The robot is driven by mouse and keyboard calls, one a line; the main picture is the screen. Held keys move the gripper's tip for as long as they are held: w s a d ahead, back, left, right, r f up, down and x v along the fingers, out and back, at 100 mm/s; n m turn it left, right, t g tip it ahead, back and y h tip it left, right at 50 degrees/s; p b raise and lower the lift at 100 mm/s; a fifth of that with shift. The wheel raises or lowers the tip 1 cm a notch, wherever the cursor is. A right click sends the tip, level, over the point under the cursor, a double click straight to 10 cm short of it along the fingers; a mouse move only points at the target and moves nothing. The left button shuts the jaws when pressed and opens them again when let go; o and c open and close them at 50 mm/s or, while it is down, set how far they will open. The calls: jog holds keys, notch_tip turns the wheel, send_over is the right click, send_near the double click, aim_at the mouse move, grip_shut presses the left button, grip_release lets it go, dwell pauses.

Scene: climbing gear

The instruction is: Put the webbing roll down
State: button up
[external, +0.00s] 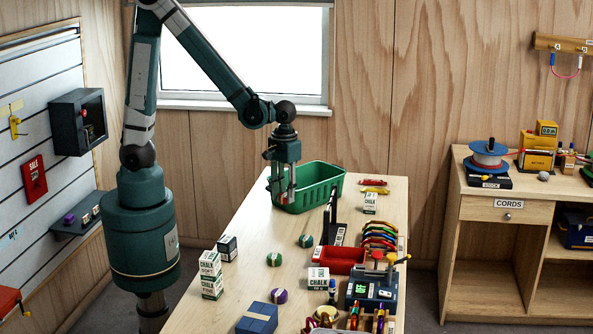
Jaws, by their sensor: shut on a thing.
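My gripper (284,198) points down at the left end of the green basket (325,198), in front of its near wall or over its rim; I cannot tell which. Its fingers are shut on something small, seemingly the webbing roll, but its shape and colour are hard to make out. A purple webbing roll (279,296) lies nearer the front.
Stacked chalk boxes (211,275) and a dark box (227,248) stand at the table's left edge. A red tray (343,260), a black upright stand (331,215) and coloured carabiners (381,236) fill the right side. Bare tabletop (250,225) lies left of the basket.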

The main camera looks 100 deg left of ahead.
jog(key=w+d+r+m, duration=0.15)
jog(key=w+d, duration=0.25)
jog(key=d, duration=0.4)
jog(key=w+d+r+m, duration=0.1)
jog(key=w+d+m, duration=0.2)
jog(key=w+d, duration=0.3)
notch_tip(320, 180, up, 5)
jog(key=m, duration=1.1)
send_over(255, 321)
jog(key=shift+f+p, duration=0.15)
jog(key=shift+p, duration=0.3)
jog(key=shift+w+f, duration=0.1)
jog(key=shift+f, duration=3.05)
jog(key=shift+f, duration=1.85)
